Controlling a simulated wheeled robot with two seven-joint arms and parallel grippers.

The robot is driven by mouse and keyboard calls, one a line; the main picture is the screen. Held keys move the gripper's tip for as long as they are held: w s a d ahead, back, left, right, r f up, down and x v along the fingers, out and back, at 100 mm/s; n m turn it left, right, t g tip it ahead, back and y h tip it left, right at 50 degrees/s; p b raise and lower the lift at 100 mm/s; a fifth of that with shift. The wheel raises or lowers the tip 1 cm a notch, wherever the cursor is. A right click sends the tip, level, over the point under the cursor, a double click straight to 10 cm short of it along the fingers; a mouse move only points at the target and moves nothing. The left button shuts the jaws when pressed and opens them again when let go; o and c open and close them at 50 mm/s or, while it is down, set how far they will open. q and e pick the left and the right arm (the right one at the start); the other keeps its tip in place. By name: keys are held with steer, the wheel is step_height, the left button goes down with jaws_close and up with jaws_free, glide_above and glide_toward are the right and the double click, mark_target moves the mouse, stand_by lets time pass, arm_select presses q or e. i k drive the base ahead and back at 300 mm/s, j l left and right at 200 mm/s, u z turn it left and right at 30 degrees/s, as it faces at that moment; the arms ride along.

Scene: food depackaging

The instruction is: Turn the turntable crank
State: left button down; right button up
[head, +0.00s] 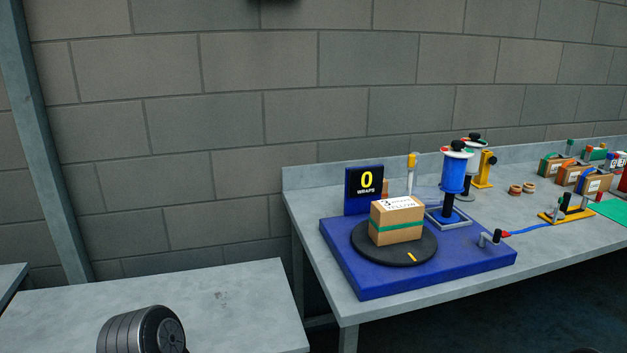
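The turntable is a black disc (365,251) on a blue base (390,283) on the grey table. A cardboard box (398,226) with a green band and writing on top sits on the disc. A small grey crank with a dark knob (497,236) stands at the base's right corner. A sign (364,184) behind the disc reads "0 WRAPS". A blue spool (454,172) stands on a post behind the box. Neither gripper is in view, so nothing of mine is seen touching the crank.
Tan rings (515,190) and several strapped boxes (592,181) lie farther right. A block wall is behind.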

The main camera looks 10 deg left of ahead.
mark_target(484, 236)
steer(key=i+l+u, duration=0.15)
steer(key=l+u, duration=0.15)
steer(key=l, duration=0.25)
steer(key=i+l+u, duration=0.1)
steer(key=l+u, duration=0.2)
steer(key=l, duration=0.25)
steer(key=l+u, duration=0.25)
steer(key=l, duration=0.35)
steer(key=i, duration=0.05)
